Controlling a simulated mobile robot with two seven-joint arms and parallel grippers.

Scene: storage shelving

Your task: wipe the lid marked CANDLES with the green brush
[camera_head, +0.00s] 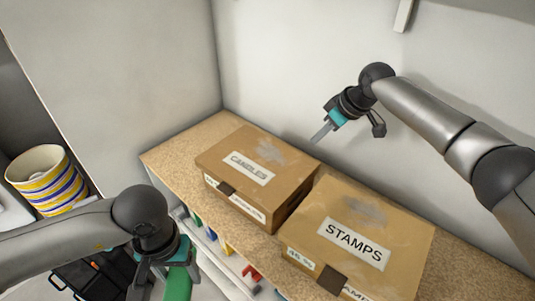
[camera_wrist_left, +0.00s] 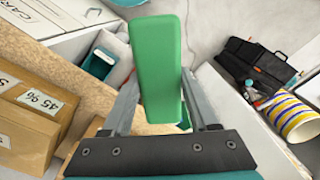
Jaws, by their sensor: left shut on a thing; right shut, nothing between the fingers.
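The box marked CANDLES (camera_head: 240,185) is a brown cardboard box on the shelf top, with a grey smudge on its lid (camera_head: 268,150) beside the label. My left gripper (camera_head: 165,285) is low at the front left, in front of the shelf and apart from the box. It is shut on the green brush (camera_wrist_left: 158,65), which fills the space between its fingers in the left wrist view; the brush also shows at the bottom edge of the head view (camera_head: 178,284). Its bristles cannot be made out. My right gripper (camera_head: 318,137) is shut and empty, above the shelf's back edge.
A box marked STAMPS (camera_head: 325,256), also smudged, stands right of the CANDLES box. A striped pot (camera_head: 58,190) and a black toolbox (camera_head: 85,275) are at left. The shelf top (camera_head: 185,145) is bare left of the CANDLES box. Walls stand behind and left.

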